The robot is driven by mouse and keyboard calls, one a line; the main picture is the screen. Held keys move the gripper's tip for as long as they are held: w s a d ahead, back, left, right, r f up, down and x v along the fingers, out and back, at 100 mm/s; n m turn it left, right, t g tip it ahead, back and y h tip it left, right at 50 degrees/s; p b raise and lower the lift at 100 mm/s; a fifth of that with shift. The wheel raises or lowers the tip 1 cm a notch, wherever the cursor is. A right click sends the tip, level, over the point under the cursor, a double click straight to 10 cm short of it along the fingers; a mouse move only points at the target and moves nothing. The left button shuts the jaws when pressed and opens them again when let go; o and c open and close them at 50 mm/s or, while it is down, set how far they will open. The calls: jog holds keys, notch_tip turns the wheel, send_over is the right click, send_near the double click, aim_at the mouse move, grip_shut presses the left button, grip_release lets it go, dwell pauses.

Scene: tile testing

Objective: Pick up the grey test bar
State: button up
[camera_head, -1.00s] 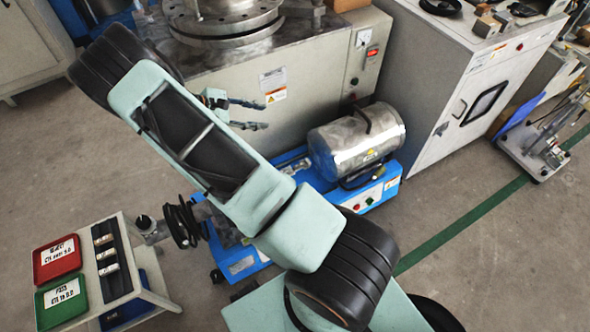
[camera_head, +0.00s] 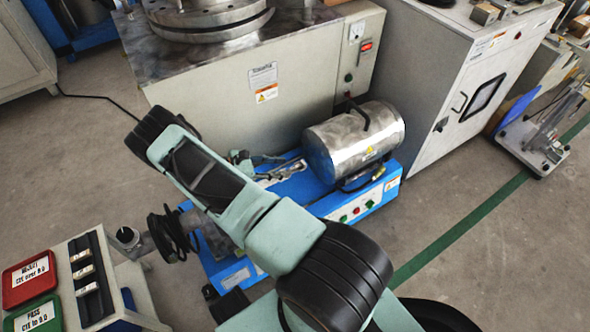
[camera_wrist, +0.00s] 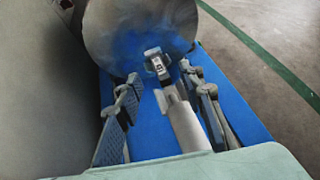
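A small grey block with dark marks (camera_wrist: 157,64), which looks like the end of the grey test bar, sits in a dark holder at the tip of a pale tube (camera_wrist: 183,122) in the wrist view. My gripper (camera_wrist: 160,77) is open, one finger to each side of the tube and block. Neither finger clearly touches them. In the head view my gripper is low over the blue base (camera_head: 350,203), left of the metal cylinder (camera_head: 352,140); the block is too small to make out there.
The cylinder is close ahead of my fingers. A grey machine cabinet (camera_head: 265,112) stands behind. At lower left, a table holds a black rack (camera_head: 92,305) with several pale labelled pieces, a red tray (camera_head: 28,280) and a green tray (camera_head: 38,316). A coiled black cable (camera_head: 172,238) hangs nearby.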

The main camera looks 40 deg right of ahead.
aim_at(293, 168)
jog(key=x, duration=0.3)
jog(key=shift+s+d+f+b, duration=0.15)
jog(key=shift+d+f+b, duration=0.1)
jog(key=shift+b, duration=0.15)
jog(key=shift+a, duration=0.1)
grip_shut()
